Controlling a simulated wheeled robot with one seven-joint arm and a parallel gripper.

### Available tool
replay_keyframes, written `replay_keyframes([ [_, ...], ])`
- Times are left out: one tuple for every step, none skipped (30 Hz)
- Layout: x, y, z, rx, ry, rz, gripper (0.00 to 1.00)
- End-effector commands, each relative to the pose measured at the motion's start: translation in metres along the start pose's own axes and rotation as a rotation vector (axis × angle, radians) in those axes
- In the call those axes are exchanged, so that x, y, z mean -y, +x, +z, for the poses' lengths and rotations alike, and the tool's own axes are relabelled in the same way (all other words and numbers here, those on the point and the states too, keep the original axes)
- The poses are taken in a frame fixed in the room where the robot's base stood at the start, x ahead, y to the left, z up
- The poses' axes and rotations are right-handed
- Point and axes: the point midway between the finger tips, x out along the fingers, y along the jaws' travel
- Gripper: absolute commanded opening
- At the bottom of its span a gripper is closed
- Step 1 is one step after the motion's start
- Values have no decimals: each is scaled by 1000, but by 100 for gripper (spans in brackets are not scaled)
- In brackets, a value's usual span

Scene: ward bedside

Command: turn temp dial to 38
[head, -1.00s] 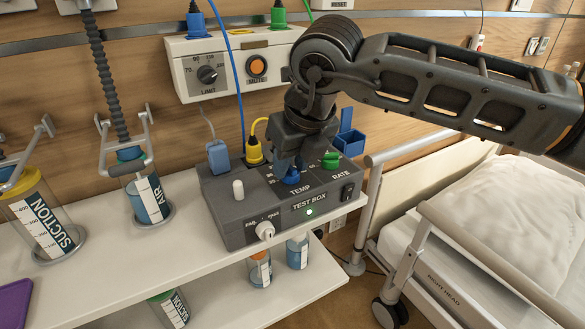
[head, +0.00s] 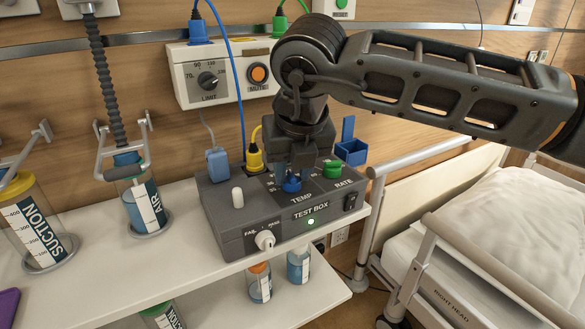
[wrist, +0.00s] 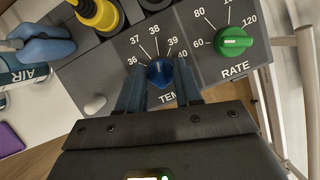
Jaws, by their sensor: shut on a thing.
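The blue TEMP dial (head: 291,184) is on the sloped top of the grey test box (head: 236,228). In the wrist view, the dial (wrist: 160,74) sits below a scale from 36 to 40, and its pale pointer mark faces up, close to the 38 mark. My gripper (wrist: 160,80) is shut on the dial, with one dark blue finger on each side. In the head view, my gripper (head: 291,174) comes down on the dial from above and hides part of the scale.
A green RATE dial (head: 332,168) is close on the right. A yellow plug (head: 255,159), a blue connector (head: 217,163) and a white toggle (head: 238,197) are to the left. The bed rail (head: 420,150) stands right of the shelf (head: 180,262).

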Motion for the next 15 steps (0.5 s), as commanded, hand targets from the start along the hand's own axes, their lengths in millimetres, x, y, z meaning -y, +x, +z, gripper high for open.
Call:
replay_keyframes([
  [0,0,0,-1,0,0,4],
  [0,0,0,-1,0,0,4],
  [0,0,0,0,0,0,38],
  [0,0,0,0,0,0,41],
  [0,0,0,0,0,0,44],
  [0,0,0,0,0,0,48],
  [0,0,0,0,0,0,51],
  [0,0,0,0,0,0,54],
  [0,0,0,0,0,0,57],
  [0,0,0,0,0,0,58],
  [0,0,0,0,0,1,58],
  [0,0,0,0,0,1,58],
  [0,0,0,0,0,1,58],
  [0,0,0,0,0,1,58],
  [0,0,0,0,-1,1,58],
])
